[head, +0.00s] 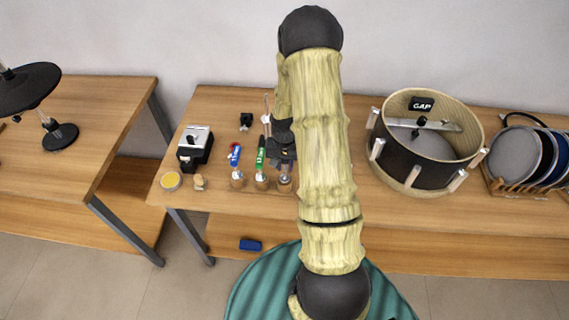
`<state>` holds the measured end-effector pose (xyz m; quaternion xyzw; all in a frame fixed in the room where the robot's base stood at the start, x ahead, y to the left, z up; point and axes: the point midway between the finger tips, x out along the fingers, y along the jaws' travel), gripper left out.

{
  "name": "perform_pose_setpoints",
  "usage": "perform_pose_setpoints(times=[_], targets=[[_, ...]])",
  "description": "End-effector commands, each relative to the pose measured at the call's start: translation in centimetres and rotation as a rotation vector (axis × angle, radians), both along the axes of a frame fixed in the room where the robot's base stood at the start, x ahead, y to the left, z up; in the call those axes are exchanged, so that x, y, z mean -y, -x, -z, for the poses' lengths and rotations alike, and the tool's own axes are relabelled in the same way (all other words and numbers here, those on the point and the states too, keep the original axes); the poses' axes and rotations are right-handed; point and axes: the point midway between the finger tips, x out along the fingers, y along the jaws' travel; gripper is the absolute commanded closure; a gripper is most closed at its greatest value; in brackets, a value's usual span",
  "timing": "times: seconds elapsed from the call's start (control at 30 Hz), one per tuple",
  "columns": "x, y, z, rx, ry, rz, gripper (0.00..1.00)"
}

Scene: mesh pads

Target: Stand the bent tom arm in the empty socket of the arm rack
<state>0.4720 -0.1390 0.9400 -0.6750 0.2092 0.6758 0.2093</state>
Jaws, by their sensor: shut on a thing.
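My gripper (284,157) is the dark shape left of my pale arm, above the table, and only part of it shows. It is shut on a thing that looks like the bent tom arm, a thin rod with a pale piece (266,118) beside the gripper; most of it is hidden. Below is a row of wooden sockets that looks like the arm rack (262,183). The left one holds a blue-labelled item (235,156) and the middle one a green-labelled item (260,155). The right one is just under my gripper, and I cannot tell whether it is empty.
A black and silver device (195,146), a yellow-topped round tin (171,181) and a small wooden piece (200,183) stand left. A small black item (246,120) lies behind. An open drum (407,165) and a rack of discs (516,155) are right. My arm hides the table's middle.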

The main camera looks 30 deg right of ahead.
Motion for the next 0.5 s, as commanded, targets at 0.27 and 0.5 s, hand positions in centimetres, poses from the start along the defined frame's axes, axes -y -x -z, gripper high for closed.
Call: perform_pose_setpoints(times=[0.27, 0.5], targets=[[-0.01, -0.03, 0.14, 0.001, 0.001, -0.001, 1.0], [-0.07, -0.05, 0.14, 0.001, 0.001, -0.002, 0.53]])
